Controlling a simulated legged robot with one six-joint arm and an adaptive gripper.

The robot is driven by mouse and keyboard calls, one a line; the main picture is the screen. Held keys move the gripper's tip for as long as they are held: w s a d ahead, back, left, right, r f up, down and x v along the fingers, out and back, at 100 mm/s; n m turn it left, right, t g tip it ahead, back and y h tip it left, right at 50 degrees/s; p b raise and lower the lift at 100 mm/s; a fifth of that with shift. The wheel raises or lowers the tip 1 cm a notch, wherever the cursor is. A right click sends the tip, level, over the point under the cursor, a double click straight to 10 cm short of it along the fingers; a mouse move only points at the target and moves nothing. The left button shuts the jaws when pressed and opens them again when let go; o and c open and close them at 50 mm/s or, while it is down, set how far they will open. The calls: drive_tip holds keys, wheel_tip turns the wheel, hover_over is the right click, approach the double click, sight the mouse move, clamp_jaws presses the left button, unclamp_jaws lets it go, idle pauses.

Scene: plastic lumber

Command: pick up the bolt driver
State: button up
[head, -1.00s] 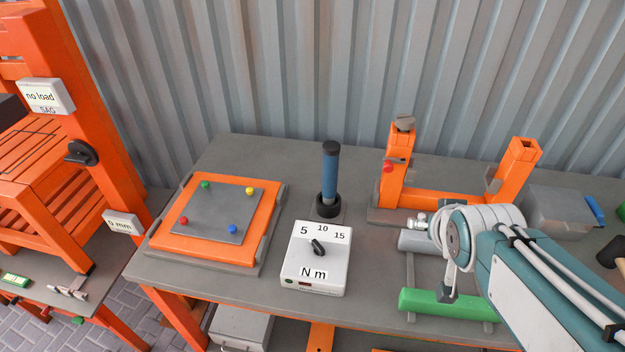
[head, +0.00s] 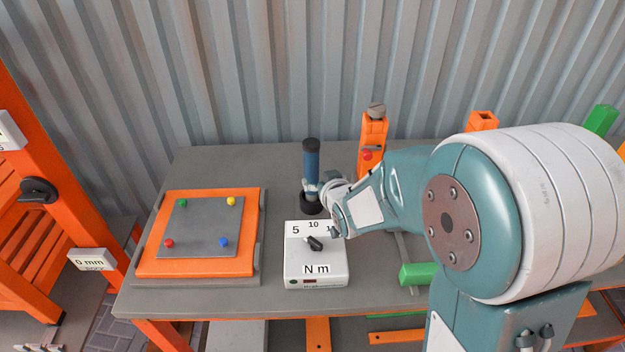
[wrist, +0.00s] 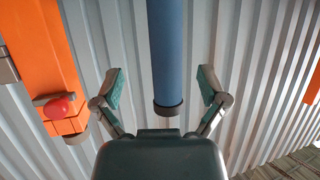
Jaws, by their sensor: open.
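The bolt driver (head: 311,163) stands upright in a black round holder (head: 312,206) on the grey bench. It has a blue handle and a black top cap. In the wrist view the driver (wrist: 166,50) runs down the middle, its black-capped end towards my palm. My gripper (wrist: 162,86) is open, with one finger on each side of the driver and a visible gap to both. In the head view my gripper (head: 320,190) is at the lower part of the handle, coming from the right. The wrist and arm hide part of it there.
A white N m dial box (head: 317,268) sits just in front of the driver. An orange-framed plate (head: 150,262) with coloured knobs lies left. An orange post (head: 372,135) with a red knob stands close to the right. A corrugated wall (head: 250,70) is behind.

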sight(313, 178)
drive_tip(key=shift+w+a+f, duration=0.25)
drive_tip(key=shift+w, duration=0.2)
drive_tip(key=shift+w+a, duration=0.15)
drive_tip(key=shift+a, duration=0.05)
drive_tip(key=w+f, duration=0.1)
drive_tip(key=w, duration=0.1)
drive_tip(key=w+a+f, duration=0.1)
drive_tip(key=f, duration=0.1)
drive_tip(key=shift+w+a, duration=0.2)
drive_tip(key=shift+w, duration=0.2)
drive_tip(key=shift+w+d, duration=0.25)
drive_tip(key=shift+w, duration=0.05)
drive_tip(key=shift+a+f, duration=0.1)
drive_tip(key=shift+a, duration=0.3)
clamp_jaws()
drive_tip(key=shift+d, duration=0.15)
